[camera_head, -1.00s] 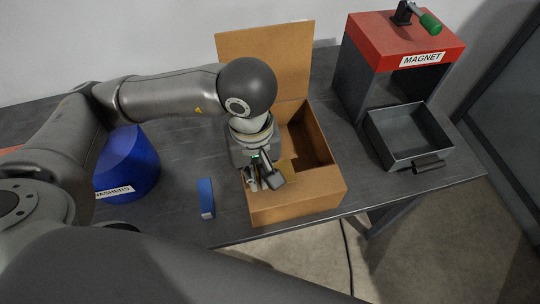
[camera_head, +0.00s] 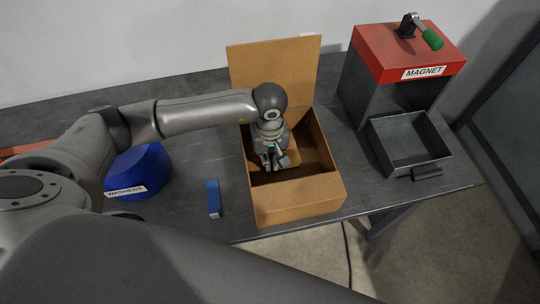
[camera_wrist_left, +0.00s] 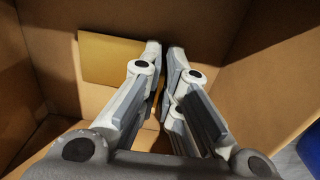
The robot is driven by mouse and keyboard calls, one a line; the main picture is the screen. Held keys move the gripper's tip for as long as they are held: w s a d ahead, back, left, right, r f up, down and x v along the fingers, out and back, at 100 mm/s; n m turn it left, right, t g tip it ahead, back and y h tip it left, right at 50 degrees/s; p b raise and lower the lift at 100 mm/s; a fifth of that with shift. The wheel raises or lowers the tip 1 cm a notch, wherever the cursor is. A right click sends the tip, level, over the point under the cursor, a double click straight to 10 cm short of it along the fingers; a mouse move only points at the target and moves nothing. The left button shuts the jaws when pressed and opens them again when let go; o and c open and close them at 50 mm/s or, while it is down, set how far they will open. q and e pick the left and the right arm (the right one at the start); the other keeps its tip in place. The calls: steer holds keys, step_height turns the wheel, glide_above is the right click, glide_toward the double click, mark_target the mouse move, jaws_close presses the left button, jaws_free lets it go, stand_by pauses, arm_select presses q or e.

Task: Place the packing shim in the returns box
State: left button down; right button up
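The open cardboard box (camera_head: 298,202) stands on the dark table with its flap raised; no returns label is visible. My left gripper (camera_head: 273,165) points down inside it. In the left wrist view its fingertips (camera_wrist_left: 164,52) are close together with a narrow gap; I cannot tell whether something thin is between them. A flat yellow-tan piece (camera_wrist_left: 105,60), possibly the packing shim, shows face-on beside and partly behind the left finger. Whether it touches the finger or lies on the box is unclear. My right gripper is out of view.
A blue block (camera_head: 213,197) lies on the table left of the box. A blue WASHERS bin (camera_head: 150,170) stands farther left. At right are the red-topped MAGNET housing (camera_head: 385,50) and an open grey metal tray (camera_head: 430,163). The box walls surround my left gripper.

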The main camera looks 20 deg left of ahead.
arm_select(q)
steer(key=shift+f, duration=0.15)
steer(key=shift+f, duration=0.1)
steer(key=shift+f+b, duration=0.1)
steer(key=shift+b, duration=0.2)
steer(key=c, duration=1.6)
jaws_free()
steer(key=shift+c, duration=0.2)
